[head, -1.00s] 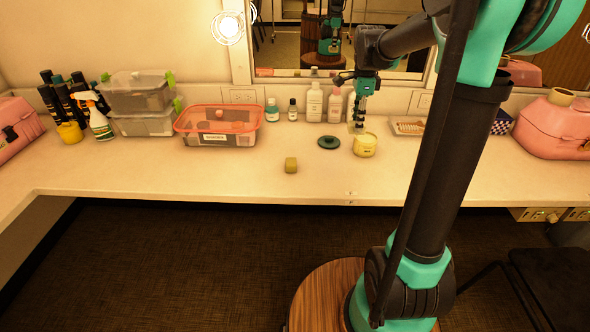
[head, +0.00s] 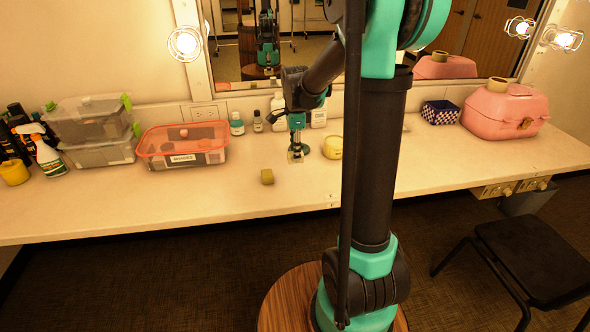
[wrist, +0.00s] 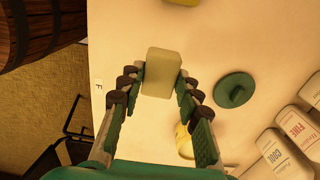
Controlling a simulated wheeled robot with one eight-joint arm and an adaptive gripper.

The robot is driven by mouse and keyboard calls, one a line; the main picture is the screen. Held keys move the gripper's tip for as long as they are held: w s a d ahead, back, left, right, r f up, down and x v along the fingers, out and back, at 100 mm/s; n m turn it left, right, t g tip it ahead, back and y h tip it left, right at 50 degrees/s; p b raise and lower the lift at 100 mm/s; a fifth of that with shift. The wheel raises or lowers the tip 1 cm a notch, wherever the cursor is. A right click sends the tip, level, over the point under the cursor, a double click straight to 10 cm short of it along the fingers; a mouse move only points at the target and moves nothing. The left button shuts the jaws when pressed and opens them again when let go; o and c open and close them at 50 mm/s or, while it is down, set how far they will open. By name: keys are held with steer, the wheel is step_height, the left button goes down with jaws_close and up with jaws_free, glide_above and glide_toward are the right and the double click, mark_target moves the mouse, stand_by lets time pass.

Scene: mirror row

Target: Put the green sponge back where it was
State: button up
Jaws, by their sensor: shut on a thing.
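My gripper (head: 296,152) is shut on a pale grey-green block, which I take to be the green sponge (wrist: 160,73). In the wrist view the block sits between both fingertips, with the counter behind it. In the head view the gripper hangs low over the counter, left of the yellow jar (head: 333,148); its height above the top is hard to tell. A yellowish block (head: 267,177) lies on the counter to the front left of the gripper. A green disc (wrist: 235,89) lies flat beside the gripper and is mostly hidden behind it in the head view.
Bottles (head: 237,124) and a red-lidded bin (head: 183,146) stand along the back by the mirror. A pink case (head: 505,110) and a checkered box (head: 440,112) are at the right. The front strip of counter is mostly clear. A black chair (head: 530,255) stands at the right.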

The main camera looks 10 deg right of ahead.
steer(key=shift+f, duration=3.85)
steer(key=shift+f, duration=0.1)
steer(key=o, duration=1.1)
